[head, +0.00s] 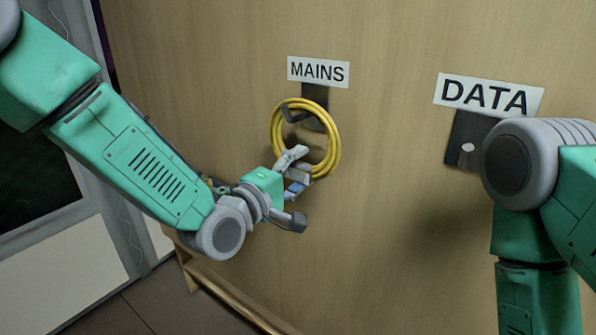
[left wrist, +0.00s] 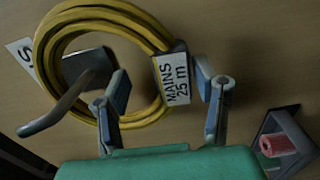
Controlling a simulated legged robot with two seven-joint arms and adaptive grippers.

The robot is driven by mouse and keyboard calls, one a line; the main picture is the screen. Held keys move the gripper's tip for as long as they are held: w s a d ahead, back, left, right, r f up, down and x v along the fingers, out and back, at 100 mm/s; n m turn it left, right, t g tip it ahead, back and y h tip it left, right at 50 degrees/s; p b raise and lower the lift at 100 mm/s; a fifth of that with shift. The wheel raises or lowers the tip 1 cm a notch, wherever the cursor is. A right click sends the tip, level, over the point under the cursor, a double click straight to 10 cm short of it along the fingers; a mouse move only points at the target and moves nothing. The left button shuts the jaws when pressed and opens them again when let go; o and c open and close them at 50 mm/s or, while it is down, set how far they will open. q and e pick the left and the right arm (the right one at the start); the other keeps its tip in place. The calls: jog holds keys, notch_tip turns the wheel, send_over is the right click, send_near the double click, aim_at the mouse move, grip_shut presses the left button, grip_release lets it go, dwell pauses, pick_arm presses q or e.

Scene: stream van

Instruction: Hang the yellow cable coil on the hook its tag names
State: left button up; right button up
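The yellow cable coil (head: 336,155) hangs around the hook (head: 290,115) under the MAINS sign (head: 318,72). In the left wrist view, the coil (left wrist: 102,15) encircles the hook (left wrist: 62,108), and its white tag (left wrist: 174,80) reads "MAINS 25 m". My left gripper (head: 297,188) is at the lower part of the coil. In the left wrist view, its fingers (left wrist: 163,88) stand on either side of the tagged strands, seemingly apart from them with small gaps. My right arm is in front of the DATA hook; its gripper is out of view.
The DATA sign (head: 489,95) is at the right above a dark hook plate (head: 463,140), partly hidden by my right arm. A dark bracket with a red cylinder (left wrist: 280,146) shows in the left wrist view. A wooden rail (head: 230,303) runs low along the panel.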

pick_arm(q)
jog(key=shift+a, duration=0.15)
jog(key=shift+s+a+f, duration=0.15)
jog(key=shift+s+a, duration=0.1)
jog(key=shift+a, duration=0.05)
jog(key=p+v, duration=0.1)
jog(key=v, duration=1.8)
jog(key=shift+p, duration=0.3)
jog(key=shift+s, duration=0.1)
